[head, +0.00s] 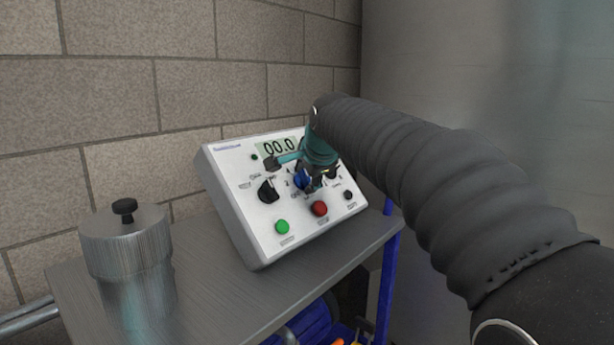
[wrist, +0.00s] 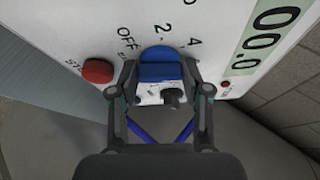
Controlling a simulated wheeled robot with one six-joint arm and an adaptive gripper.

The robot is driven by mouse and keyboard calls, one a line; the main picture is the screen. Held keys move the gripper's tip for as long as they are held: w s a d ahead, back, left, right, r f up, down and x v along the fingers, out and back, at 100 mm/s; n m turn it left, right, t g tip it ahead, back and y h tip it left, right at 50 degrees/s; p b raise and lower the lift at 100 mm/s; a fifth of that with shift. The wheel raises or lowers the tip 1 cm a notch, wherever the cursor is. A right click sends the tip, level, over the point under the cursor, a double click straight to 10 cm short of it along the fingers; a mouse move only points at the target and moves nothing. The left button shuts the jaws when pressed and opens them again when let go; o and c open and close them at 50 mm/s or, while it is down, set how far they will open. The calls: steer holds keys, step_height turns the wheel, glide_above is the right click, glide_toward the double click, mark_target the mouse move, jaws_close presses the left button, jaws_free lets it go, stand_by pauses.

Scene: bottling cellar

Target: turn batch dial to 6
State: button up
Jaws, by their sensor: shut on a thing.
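The batch dial (head: 302,181) is a blue knob on the sloping white face of a control box (head: 232,190). In the wrist view the blue dial (wrist: 160,66) sits between my two fingertips, with the marks OFF, 2 and 4 beside it. My gripper (head: 311,177) is at the panel and shut on the dial; the wrist view also shows the gripper (wrist: 161,76) with one finger on each side of it. The mark 6 is not visible, and I cannot tell which mark the dial points to. In the head view the gripper hides part of the dial.
The box has a 00.0 display (head: 279,147), a black knob (head: 268,190), a green button (head: 282,226), a red button (head: 319,208) and a small black button (head: 347,195). A metal canister (head: 128,262) stands left on the grey bench (head: 215,292). A block wall is behind.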

steer(key=shift+r+m+g, duration=0.1)
steer(key=shift+m+g, duration=0.4)
steer(key=shift+m, duration=0.8)
steer(key=shift+a+h, duration=0.1)
steer(key=shift+h, duration=0.2)
steer(key=o, duration=1.2)
steer(key=shift+w, duration=0.1)
steer(key=shift+c, duration=0.2)
steer(key=v, duration=1.2)
steer(key=shift+w, duration=0.1)
